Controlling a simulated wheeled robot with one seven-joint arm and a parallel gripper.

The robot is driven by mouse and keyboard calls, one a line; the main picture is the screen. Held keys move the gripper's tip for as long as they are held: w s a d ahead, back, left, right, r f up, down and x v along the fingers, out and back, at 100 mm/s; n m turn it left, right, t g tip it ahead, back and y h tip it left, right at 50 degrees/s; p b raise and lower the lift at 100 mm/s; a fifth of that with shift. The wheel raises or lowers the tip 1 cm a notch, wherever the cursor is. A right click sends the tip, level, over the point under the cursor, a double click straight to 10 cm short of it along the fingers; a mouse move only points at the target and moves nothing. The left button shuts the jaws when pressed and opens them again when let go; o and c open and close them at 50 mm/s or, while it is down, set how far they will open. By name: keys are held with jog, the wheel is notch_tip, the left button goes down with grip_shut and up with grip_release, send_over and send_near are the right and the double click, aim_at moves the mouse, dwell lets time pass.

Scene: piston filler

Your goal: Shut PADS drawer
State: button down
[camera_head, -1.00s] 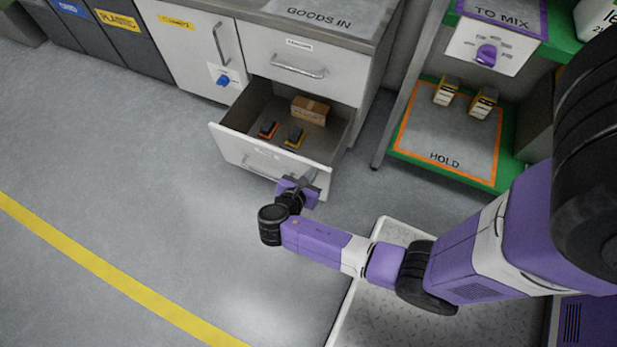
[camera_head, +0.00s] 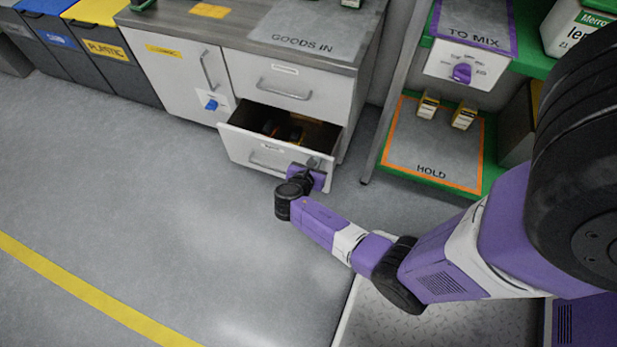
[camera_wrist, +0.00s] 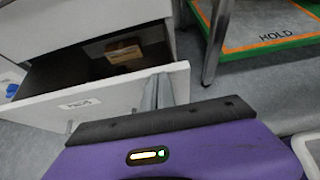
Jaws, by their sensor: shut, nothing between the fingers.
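The PADS drawer (camera_head: 240,149) is the lower white drawer of the cabinet and is partly open. Dark and orange items (camera_head: 270,128) lie inside it in shadow. In the wrist view its front (camera_wrist: 100,98) carries a label, and a brown box (camera_wrist: 123,51) sits inside. My gripper (camera_head: 314,163) is at the right end of the drawer front. In the wrist view my fingers (camera_wrist: 158,90) are shut together, empty, and overlap the front's right part; they look to be at or against its face.
A shut upper drawer (camera_head: 283,83) is above, with a GOODS IN mat (camera_head: 300,35) on the worktop. A green rack with a HOLD mat (camera_head: 430,150) and its leg (camera_head: 372,160) stand to the right. The floor (camera_head: 150,190) at left is clear.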

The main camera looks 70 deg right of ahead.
jog(key=d+b, duration=0.1)
jog(key=d, duration=0.9)
jog(key=shift+w+d, duration=0.15)
jog(key=shift+d, duration=0.25)
